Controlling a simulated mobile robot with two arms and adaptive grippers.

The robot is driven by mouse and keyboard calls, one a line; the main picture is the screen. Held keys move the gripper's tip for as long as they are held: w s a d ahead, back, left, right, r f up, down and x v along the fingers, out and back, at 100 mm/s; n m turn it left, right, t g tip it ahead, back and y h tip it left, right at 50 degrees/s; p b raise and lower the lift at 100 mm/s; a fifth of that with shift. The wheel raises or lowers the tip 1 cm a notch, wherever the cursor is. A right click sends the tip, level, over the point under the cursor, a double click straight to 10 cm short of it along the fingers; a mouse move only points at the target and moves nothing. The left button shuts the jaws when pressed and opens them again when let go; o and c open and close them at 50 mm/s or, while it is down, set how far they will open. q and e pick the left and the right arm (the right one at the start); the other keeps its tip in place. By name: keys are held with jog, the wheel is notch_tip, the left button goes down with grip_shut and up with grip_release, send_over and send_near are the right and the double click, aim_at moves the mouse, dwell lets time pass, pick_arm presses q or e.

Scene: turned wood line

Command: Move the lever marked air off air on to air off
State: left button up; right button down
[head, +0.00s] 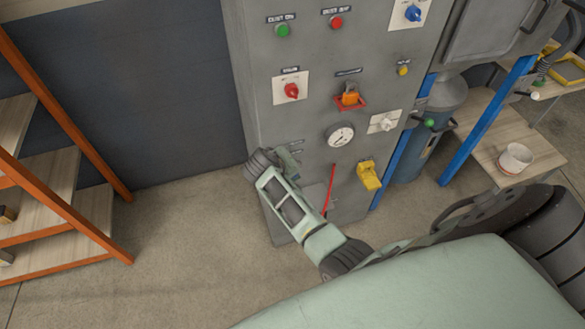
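My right arm reaches in from the lower right to the front of the grey control cabinet (310,120). Its gripper (288,161) is at the cabinet's lower left, just below two small dark label plates (296,146) whose words are too small to read. The wrist and gripper cover the panel there. I cannot make out the air lever; it may be hidden behind the gripper. I cannot tell whether the fingers are open or shut, or touching anything. My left gripper is not in view.
The cabinet carries a red rotary switch (291,91), an orange switch (350,96), a gauge (340,135), a yellow device (368,175) and a thin red rod or cord (329,189). An orange-framed shelf (62,113) stands left. Floor between is clear.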

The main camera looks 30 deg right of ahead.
jog(key=shift+w+r, duration=0.5)
jog(key=shift+r, duration=0.1)
jog(key=c, duration=2.1)
grip_release()
jog(key=o, duration=0.4)
jog(key=shift+s+a, duration=0.15)
jog(key=shift+s, duration=0.15)
jog(key=shift+o, duration=0.2)
jog(key=shift+s, duration=0.1)
jog(key=shift+f, duration=0.15)
jog(key=v, duration=0.7)
jog(key=shift+a+r, duration=0.25)
jog(key=shift+a, duration=0.05)
jog(key=shift+s, duration=0.1)
